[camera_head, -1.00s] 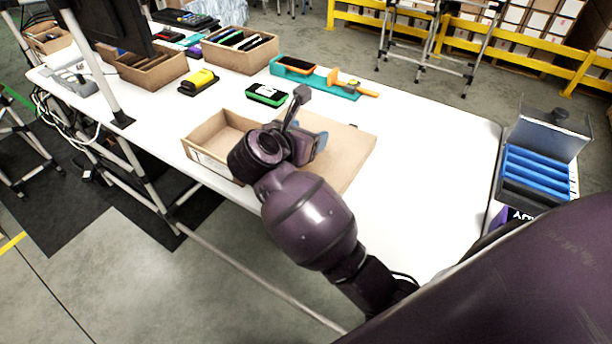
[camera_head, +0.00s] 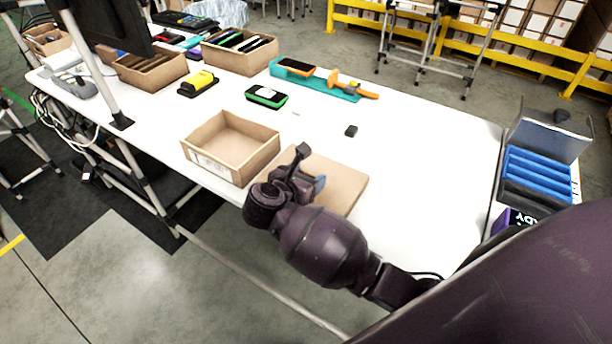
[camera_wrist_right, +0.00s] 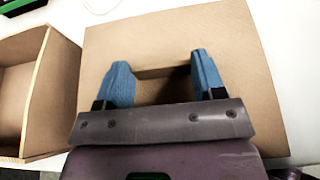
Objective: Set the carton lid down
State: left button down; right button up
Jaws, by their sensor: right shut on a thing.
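The carton lid (camera_head: 342,184) is a flat brown cardboard panel over the white table (camera_head: 420,165), just right of the open, empty carton (camera_head: 232,145). My right gripper (camera_head: 312,182) is over the lid and shut on it. In the right wrist view, its blue fingers (camera_wrist_right: 162,78) are on either side of a raised part of the lid (camera_wrist_right: 245,60); the carton wall (camera_wrist_right: 45,90) shows at left. The lid looks nearly level and low, but I cannot tell whether it touches the table. My arm hides its near-left part. My left gripper is not in view.
A small black block (camera_head: 351,131) lies behind the lid. A green-edged device (camera_head: 266,97), a teal tray (camera_head: 315,83) and a yellow tool (camera_head: 198,83) are farther back. A box with blue dividers (camera_head: 538,170) stands at right. The table is clear right of the lid.

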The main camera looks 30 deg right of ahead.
jog(key=shift+f, duration=0.2)
jog(key=o, duration=0.9)
jog(key=shift+r, duration=0.1)
jog(key=shift+r, duration=0.1)
